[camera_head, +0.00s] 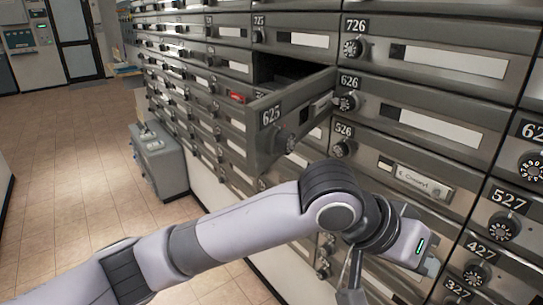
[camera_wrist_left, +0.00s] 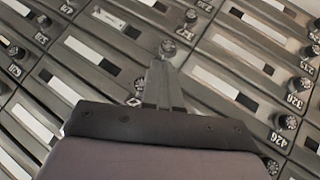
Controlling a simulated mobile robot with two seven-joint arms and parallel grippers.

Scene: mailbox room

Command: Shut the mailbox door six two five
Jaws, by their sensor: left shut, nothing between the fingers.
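The door of mailbox 625 (camera_head: 262,150) stands open in the head view, swung out from the wall with its number and round dial facing me. Its dark compartment (camera_head: 275,68) shows behind it. My left gripper (camera_head: 352,290) is low in the head view, below and to the right of the door, partly cut off by the lower edge. In the left wrist view my left gripper (camera_wrist_left: 164,58) is shut and empty, its tips appearing near a round dial on the mailbox wall; contact cannot be told. I cannot identify door 625 in the wrist view. My right gripper is not in view.
Closed mailboxes surround the opening, including 626 (camera_head: 430,112), 526 (camera_head: 400,165) and 725 (camera_head: 300,38), with protruding dials. A red item (camera_head: 237,97) shows left of the opening. A grey box (camera_head: 158,163) stands by the wall. The tiled floor (camera_head: 70,160) at left is clear.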

